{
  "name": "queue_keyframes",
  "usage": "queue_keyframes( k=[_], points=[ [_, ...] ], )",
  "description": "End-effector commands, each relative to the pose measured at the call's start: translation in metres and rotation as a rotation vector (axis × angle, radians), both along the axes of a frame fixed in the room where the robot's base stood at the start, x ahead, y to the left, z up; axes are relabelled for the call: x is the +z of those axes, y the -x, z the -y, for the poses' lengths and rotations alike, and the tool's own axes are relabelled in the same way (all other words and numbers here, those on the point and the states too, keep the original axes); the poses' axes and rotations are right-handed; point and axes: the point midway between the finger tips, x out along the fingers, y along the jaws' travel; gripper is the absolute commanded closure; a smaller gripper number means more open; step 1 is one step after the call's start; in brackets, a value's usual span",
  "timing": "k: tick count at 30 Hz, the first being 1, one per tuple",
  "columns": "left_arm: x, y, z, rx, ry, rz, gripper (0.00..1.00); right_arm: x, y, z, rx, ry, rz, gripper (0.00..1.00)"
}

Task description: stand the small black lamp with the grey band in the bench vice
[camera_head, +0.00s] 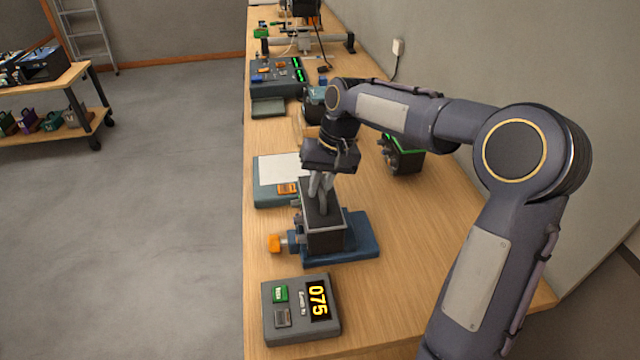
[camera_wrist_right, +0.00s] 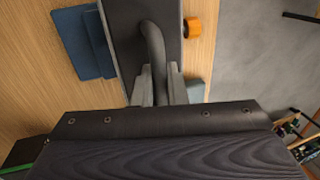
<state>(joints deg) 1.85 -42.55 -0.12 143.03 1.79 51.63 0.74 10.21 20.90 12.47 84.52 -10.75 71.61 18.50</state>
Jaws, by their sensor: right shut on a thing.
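My right gripper (camera_head: 321,186) is shut on the curved handle of a black box-shaped lamp (camera_head: 325,238). In the right wrist view the fingers (camera_wrist_right: 156,88) close around the handle above the top of the lamp (camera_wrist_right: 122,22). The lamp is about upright at the blue bench vice (camera_head: 362,240), whose orange knob (camera_head: 274,243) points left. The lamp hides most of the jaws, so I cannot tell whether it rests in them or hovers just above. A grey band is not clear on it. My left gripper is not in view.
A grey control box (camera_head: 290,328) with a 075 display stands in front of the vice. A teal box with a pale top (camera_head: 275,180) is behind it. A black device with green trim (camera_head: 402,158) stands at right behind my arm. The bench's front right is clear.

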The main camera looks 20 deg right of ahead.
Motion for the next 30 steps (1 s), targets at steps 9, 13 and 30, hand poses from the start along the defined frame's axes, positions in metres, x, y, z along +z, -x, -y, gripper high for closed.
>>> queue_keyframes(
  k=[9, 13, 30],
  points=[
    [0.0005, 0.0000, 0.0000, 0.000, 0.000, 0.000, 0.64, 0.0026, -0.0007, -0.0005, 0.000, -0.002, 0.006, 0.73],
    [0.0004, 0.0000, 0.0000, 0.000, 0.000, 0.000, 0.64, 0.0017, -0.0004, -0.0003, 0.000, -0.001, 0.004, 0.62],
    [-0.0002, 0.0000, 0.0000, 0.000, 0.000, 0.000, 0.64, -0.0023, 0.0008, 0.0011, -0.001, 0.002, -0.005, 0.07]
  ],
)
